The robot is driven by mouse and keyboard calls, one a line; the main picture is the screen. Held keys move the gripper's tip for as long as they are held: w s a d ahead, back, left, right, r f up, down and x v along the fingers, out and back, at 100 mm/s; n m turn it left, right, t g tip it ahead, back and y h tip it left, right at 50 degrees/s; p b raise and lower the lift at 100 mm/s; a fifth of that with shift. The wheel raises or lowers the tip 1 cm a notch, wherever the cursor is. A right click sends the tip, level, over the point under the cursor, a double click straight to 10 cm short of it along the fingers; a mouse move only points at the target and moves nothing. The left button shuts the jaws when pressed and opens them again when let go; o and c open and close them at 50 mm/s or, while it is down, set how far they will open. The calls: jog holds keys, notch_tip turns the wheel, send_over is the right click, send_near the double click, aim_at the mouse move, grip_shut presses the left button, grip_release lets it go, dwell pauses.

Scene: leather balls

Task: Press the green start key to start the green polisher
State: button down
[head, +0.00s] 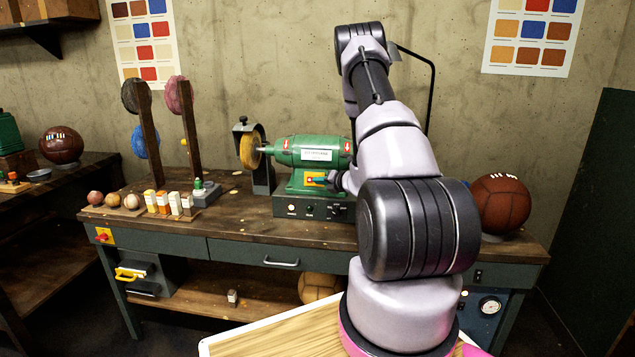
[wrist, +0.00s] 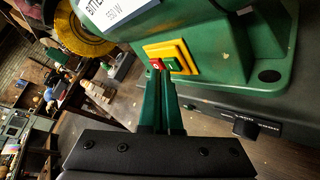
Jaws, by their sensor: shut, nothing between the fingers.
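The green polisher (head: 312,152) stands on the workbench, with a yellow buffing wheel (head: 250,150) on its left end. Its yellow switch plate (wrist: 185,52) is on the green base and also shows in the head view (head: 313,178). The plate carries a red key (wrist: 157,63) on the left and the green start key (wrist: 176,64) on the right. My gripper (wrist: 164,76) is shut and empty, with its tips just below the two keys, partly covering their lower edges. I cannot tell whether the tips touch the plate. In the head view my arm hides most of the gripper.
A dark control box (head: 315,207) with knobs lies under the polisher. Small bottles (head: 170,203) and balls (head: 113,200) stand at the bench's left. A leather ball (head: 500,203) sits at the right. Upright posts with coloured pads (head: 187,125) rise left of the wheel.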

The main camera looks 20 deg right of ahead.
jog(key=shift+w+d+f, duration=0.1)
jog(key=shift+w+d, duration=0.15)
jog(key=shift+w, duration=0.15)
dwell(0.8)
jog(key=shift+s+a+r, duration=0.2)
jog(key=shift+s+a, duration=0.25)
jog(key=shift+s, duration=0.25)
jog(key=s+a, duration=0.1)
jog(key=s, duration=0.1)
jog(key=s+a+r, duration=0.1)
jog(key=s, duration=0.1)
jog(key=shift+a, duration=0.4)
jog(key=shift+r, duration=0.1)
dwell(0.7)
